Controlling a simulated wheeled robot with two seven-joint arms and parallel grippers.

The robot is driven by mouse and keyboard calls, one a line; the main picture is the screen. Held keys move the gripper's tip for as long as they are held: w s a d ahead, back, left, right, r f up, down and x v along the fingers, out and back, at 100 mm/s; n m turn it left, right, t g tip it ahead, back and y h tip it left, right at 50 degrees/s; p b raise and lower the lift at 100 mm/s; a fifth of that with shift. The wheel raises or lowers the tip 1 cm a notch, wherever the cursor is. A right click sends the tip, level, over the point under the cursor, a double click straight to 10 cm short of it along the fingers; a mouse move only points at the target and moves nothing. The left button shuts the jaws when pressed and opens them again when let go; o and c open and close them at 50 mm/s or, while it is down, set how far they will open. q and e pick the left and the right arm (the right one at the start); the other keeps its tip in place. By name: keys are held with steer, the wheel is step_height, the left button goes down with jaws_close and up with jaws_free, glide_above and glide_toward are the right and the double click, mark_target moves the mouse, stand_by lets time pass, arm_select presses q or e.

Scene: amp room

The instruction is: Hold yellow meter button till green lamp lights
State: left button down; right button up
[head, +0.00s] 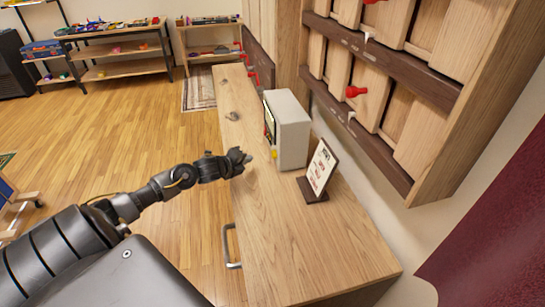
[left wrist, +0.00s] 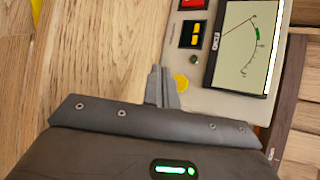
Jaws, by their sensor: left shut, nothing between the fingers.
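The meter is a pale box (head: 292,130) standing on the wooden counter, its front facing left. Its yellow button (head: 274,154) sits low on the front and shows as a round disc (left wrist: 182,82) in the left wrist view. A small round lamp (left wrist: 194,59) above it looks dark, not lit. The dial (left wrist: 243,45) has a red needle and a short green band; the needle is off the band. My left gripper (head: 247,158) is shut and empty, left of the button with a gap. Its fingertips (left wrist: 160,72) appear just left of the button. My right gripper is out of view.
The panel also has a yellow-marked black switch (left wrist: 194,35) and a red switch (left wrist: 193,3). A sign on a dark stand (head: 320,170) stands nearer on the counter (head: 290,235). Wooden shelving (head: 385,100) hangs at right. The counter before the meter is clear.

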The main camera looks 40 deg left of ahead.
mark_target(273, 154)
arm_select(q)
steer(key=shift+w+d+b, duration=0.25)
steer(key=shift+w+d, duration=0.65)
steer(key=shift+w, duration=0.2)
steer(key=shift+w+d+b, duration=0.25)
steer(key=shift+w+d, duration=0.65)
steer(key=shift+w, duration=0.2)
stand_by(0.5)
steer(key=shift+w+d, duration=0.25)
steer(key=shift+w, duration=0.1)
steer(key=shift+w+d, duration=0.35)
steer(key=shift+w, duration=0.05)
stand_by(1.4)
steer(key=shift+s, duration=0.1)
stand_by(2.3)
steer(key=shift+s+a, duration=0.6)
steer(key=shift+s, duration=0.05)
